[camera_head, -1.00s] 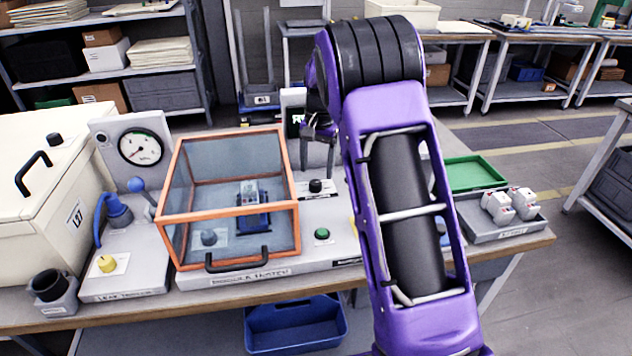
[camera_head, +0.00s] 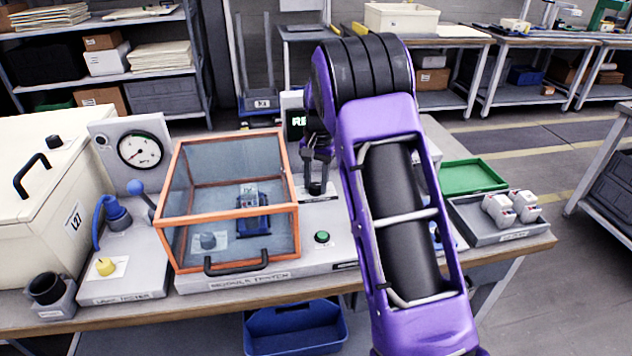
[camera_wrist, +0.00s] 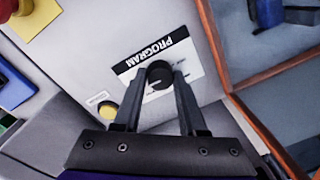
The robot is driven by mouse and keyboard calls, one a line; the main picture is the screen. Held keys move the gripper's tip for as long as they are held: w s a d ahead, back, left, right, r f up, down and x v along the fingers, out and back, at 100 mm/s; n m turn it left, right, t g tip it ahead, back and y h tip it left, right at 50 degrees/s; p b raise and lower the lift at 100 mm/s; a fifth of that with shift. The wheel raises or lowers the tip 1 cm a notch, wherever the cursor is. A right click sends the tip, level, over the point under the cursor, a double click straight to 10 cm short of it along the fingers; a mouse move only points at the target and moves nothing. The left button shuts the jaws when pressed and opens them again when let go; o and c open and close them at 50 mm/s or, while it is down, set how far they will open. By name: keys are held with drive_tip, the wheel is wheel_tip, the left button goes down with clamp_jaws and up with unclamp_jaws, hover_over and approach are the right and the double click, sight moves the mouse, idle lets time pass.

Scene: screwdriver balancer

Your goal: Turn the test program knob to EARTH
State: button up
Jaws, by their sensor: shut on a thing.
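The black program knob (camera_wrist: 159,75) sits on a white plate marked PROGRAM (camera_wrist: 155,62) in the wrist view. My gripper (camera_wrist: 158,92) is shut on the knob, one finger on each side of it. In the head view my gripper (camera_head: 317,175) points down at the knob (camera_head: 316,188) on the grey module tester (camera_head: 270,277), to the right of the clear box. The plate's position words are too small or hidden, so I cannot tell which setting the knob points to. The display (camera_head: 297,122) behind is partly covered by my arm.
The orange-framed clear cover (camera_head: 230,200) stands closed just left of the knob, with a blue module inside. A green button (camera_head: 321,237) lies in front. A green tray (camera_head: 470,175) and a grey tray with white parts (camera_head: 495,232) are at the right.

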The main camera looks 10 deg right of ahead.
clamp_jaws()
drive_tip(key=n+p, duration=0.2)
drive_tip(key=n, duration=0.3)
drive_tip(key=shift+r+n, duration=0.15)
drive_tip(key=shift+n, duration=0.15)
drive_tip(key=n+p, duration=0.2)
drive_tip(key=n, duration=0.4)
drive_tip(key=shift+w+g, duration=0.1)
drive_tip(key=shift+g, duration=0.2)
drive_tip(key=o, duration=1)
unclamp_jaws()
drive_tip(key=shift+o, duration=0.2)
